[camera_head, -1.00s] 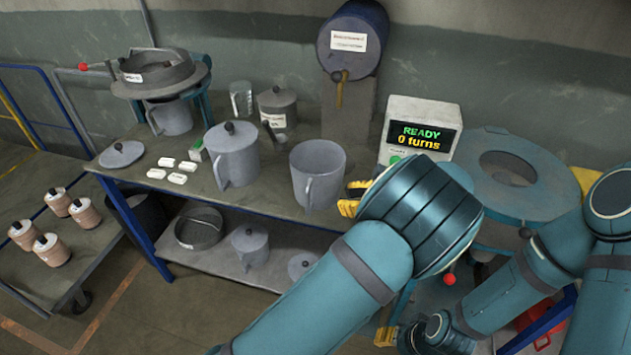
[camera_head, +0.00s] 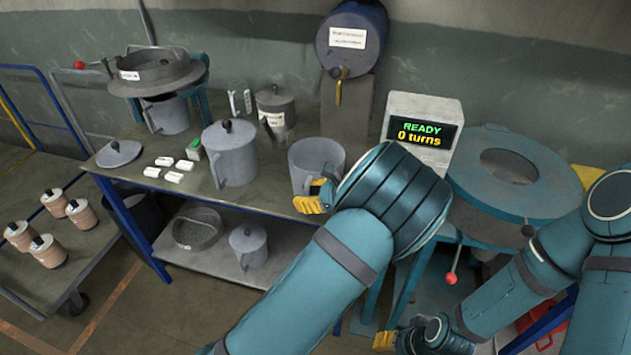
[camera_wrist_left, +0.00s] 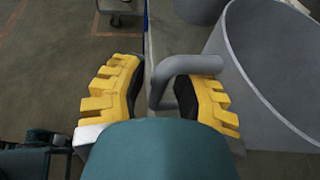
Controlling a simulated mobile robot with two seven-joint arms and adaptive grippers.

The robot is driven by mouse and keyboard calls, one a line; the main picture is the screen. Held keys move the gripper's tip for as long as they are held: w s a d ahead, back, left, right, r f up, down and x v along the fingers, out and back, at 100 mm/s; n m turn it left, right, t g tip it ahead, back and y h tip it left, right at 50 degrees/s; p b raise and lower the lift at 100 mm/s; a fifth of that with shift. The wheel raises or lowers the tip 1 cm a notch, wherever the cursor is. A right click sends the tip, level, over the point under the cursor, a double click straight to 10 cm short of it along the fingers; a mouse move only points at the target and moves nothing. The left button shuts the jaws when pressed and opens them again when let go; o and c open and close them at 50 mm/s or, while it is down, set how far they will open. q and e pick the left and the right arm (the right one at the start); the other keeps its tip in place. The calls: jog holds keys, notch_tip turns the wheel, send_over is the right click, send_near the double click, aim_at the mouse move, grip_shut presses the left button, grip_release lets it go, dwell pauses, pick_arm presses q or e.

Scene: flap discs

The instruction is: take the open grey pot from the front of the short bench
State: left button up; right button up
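The open grey pot (camera_head: 306,158) stands upright at the front of the short bench (camera_head: 262,190), with no lid on it. In the left wrist view its wall (camera_wrist_left: 262,95) fills the right side and its handle (camera_wrist_left: 160,85) points into the gap between my fingers. My left gripper (camera_head: 316,196) is at the pot's handle side. In the left wrist view my left gripper (camera_wrist_left: 158,98) is open, with one finger on each side of the handle's outer bar. The right finger overlaps the handle loop; contact is unclear. My right gripper (camera_head: 385,340) is low near the bottom edge, mostly hidden.
A lidded grey pot (camera_head: 232,160) stands left of the open pot, with white blocks (camera_head: 172,170) beside it. A display box (camera_head: 421,125) reading "READY 0 turns" and a round blue-grey machine (camera_head: 515,180) are to the right. A barrel (camera_head: 350,40) stands behind.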

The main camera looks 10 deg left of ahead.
pick_arm(q)
jog(key=shift+o, duration=0.4)
grip_shut()
